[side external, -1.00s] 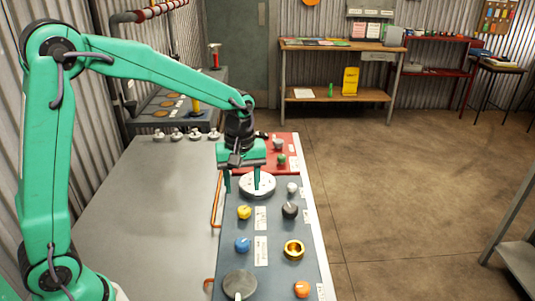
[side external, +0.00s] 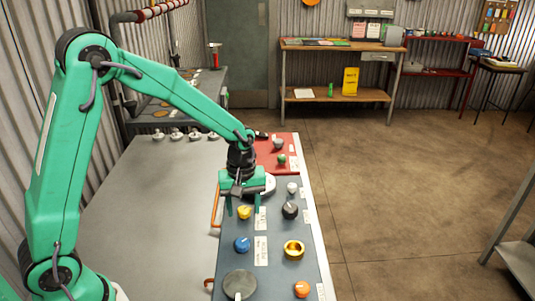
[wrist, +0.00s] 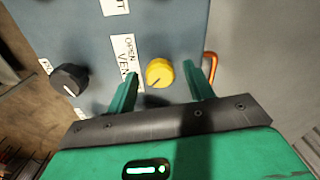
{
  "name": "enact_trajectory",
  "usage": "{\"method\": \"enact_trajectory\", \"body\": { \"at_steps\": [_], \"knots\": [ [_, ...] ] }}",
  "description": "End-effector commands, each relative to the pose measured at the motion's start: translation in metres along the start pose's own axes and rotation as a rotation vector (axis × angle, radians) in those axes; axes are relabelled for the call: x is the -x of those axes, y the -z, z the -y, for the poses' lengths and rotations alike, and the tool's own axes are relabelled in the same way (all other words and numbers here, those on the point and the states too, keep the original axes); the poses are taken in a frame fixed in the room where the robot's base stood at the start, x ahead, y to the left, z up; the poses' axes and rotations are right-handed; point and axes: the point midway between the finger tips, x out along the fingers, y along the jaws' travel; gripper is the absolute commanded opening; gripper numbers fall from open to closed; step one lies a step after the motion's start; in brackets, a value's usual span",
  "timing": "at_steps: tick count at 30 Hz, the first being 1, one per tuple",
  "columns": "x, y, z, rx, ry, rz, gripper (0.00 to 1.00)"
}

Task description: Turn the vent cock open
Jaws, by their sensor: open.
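The yellow knob (side external: 245,212) stands on the grey-blue panel (side external: 275,228), left of a white label (side external: 260,218). In the wrist view the yellow knob (wrist: 160,72) is beside the label (wrist: 128,62), which reads "OPEN" and what looks like "VENT". A dark mark on the knob points toward the lower left in that view. My gripper (side external: 243,207) is open and points down at the knob. In the wrist view my gripper (wrist: 160,69) has one finger on each side of the knob, with visible gaps. I cannot tell how far the fingertips are above the panel.
A black knob (side external: 290,210) is right of the label. A white disc (side external: 269,186) is partly hidden behind my gripper. A blue knob (side external: 242,244), brass ring (side external: 294,250), orange knob (side external: 302,289) and grey disc (side external: 240,284) are nearer the camera. An orange rail (side external: 216,205) edges the panel.

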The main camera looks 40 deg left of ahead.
Motion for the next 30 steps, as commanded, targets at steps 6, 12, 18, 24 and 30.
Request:
{"method": "enact_trajectory", "body": {
  "at_steps": [6, 12, 18, 24, 30],
  "knots": [
    [-0.0021, -0.0001, 0.0001, 0.000, 0.000, 0.000, 0.52],
    [-0.0018, 0.0000, 0.0000, 0.000, 0.000, 0.000, 0.31],
    [-0.0016, 0.0000, 0.0001, 0.000, 0.000, 0.000, 0.08],
    [-0.0014, 0.0001, 0.0001, -0.014, 0.000, 0.000, 0.08],
    [-0.0011, 0.0003, 0.0002, -0.073, 0.000, 0.000, 0.08]
  ]
}}
